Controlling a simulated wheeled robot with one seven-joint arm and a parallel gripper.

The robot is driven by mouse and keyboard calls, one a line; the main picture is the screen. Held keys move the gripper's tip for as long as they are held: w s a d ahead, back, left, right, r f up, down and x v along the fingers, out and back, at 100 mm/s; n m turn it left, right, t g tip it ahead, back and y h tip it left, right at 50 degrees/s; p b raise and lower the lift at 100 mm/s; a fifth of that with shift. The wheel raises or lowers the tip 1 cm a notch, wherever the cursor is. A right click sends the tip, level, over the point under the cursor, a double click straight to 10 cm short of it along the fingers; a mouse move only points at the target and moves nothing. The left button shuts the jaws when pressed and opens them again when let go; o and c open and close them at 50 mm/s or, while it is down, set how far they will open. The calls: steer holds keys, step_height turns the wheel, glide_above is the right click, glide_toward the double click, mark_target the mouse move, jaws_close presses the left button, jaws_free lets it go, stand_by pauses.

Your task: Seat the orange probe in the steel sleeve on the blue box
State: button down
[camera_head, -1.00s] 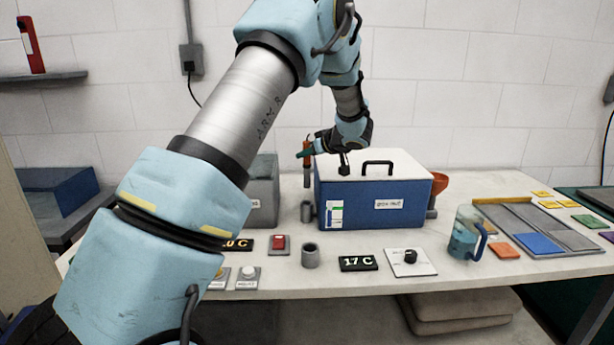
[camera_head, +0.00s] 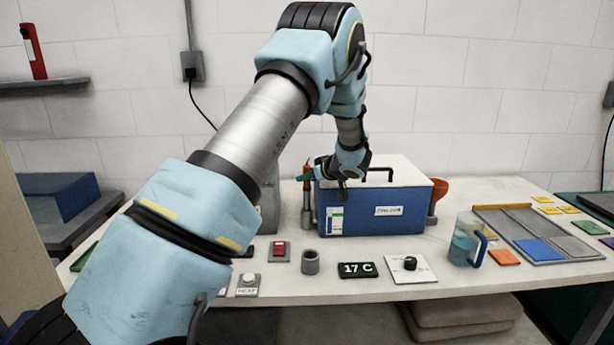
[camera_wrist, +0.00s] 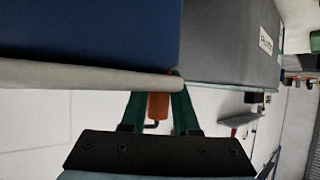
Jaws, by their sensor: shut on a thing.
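The orange probe (camera_head: 307,170) stands upright at the left side of the blue box (camera_head: 365,212). My gripper (camera_head: 309,177) is shut on it near its orange top, with green fingers. The probe's grey shaft points down at the steel sleeve (camera_head: 307,219), which sits on the box's left side. The shaft's lower end meets the sleeve mouth or is just inside it; I cannot tell which. In the wrist view the orange probe (camera_wrist: 158,105) shows between the green fingers (camera_wrist: 160,108), close to the box's pale lid edge (camera_wrist: 80,76). The sleeve is hidden there.
A grey box (camera_head: 268,205) stands left of the blue box, partly behind my arm. A loose grey cup (camera_head: 310,262), a red switch (camera_head: 280,250) and a 17 C display (camera_head: 356,270) are in front. A blue jug (camera_head: 466,240) and orange funnel (camera_head: 440,188) are to the right.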

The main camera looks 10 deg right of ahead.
steer(key=shift+f, duration=0.15)
steer(key=c, duration=0.7)
jaws_free()
steer(key=shift+o, duration=0.2)
steer(key=shift+s, duration=0.1)
steer(key=shift+d, duration=0.1)
